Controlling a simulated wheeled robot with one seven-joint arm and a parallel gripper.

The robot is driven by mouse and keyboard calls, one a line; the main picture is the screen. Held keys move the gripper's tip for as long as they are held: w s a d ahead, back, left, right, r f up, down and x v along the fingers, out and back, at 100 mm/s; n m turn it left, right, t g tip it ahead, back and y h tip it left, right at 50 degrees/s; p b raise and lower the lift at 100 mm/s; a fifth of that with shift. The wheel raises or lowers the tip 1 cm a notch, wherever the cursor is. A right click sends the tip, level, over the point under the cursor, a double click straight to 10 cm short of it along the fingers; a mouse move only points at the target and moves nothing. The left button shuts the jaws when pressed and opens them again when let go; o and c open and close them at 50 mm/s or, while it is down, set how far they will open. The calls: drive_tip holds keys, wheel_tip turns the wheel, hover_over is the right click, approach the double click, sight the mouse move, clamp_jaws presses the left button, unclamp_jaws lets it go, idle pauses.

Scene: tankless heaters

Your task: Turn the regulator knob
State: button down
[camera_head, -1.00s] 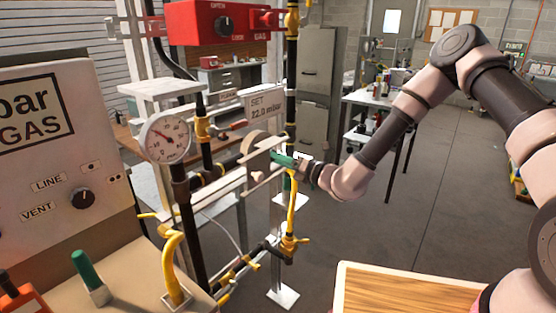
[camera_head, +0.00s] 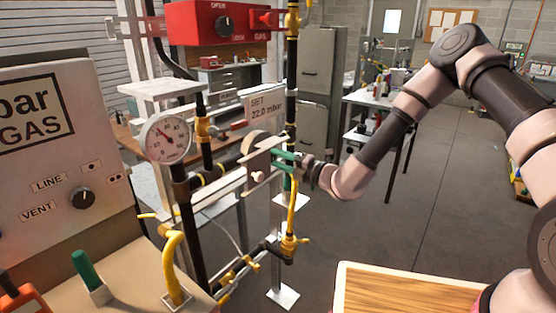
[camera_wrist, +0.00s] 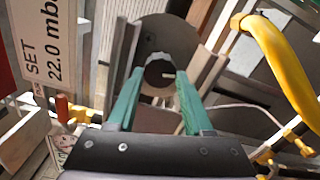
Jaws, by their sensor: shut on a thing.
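The regulator is a grey-brown round body (camera_head: 257,155) on the pipe stand, facing right in the head view. Its dark round knob (camera_wrist: 160,74) with a pale mark shows in the wrist view, in front of the regulator's disc (camera_wrist: 165,38). My gripper (camera_head: 276,161) has green fingers and reaches the regulator from the right. In the wrist view my gripper (camera_wrist: 156,82) has one finger on each side of the knob and is shut on it. In the head view the fingers and regulator hide most of the knob.
A dial gauge (camera_head: 167,138) stands left of the regulator. A "SET 22.0 mbar" sign (camera_head: 265,107) hangs above it. Yellow pipe (camera_head: 292,205) runs below my gripper. A red box (camera_head: 222,22) is above. Open floor (camera_head: 430,200) lies to the right.

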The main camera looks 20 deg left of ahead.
idle(0.3)
drive_tip(key=c, duration=0.6)
unclamp_jaws()
drive_tip(key=shift+d, duration=0.15)
drive_tip(key=v, duration=1)
drive_tip(key=shift+s+d+f, duration=0.1)
drive_tip(key=shift+s+d, duration=0.05)
drive_tip(key=shift+d, duration=0.1)
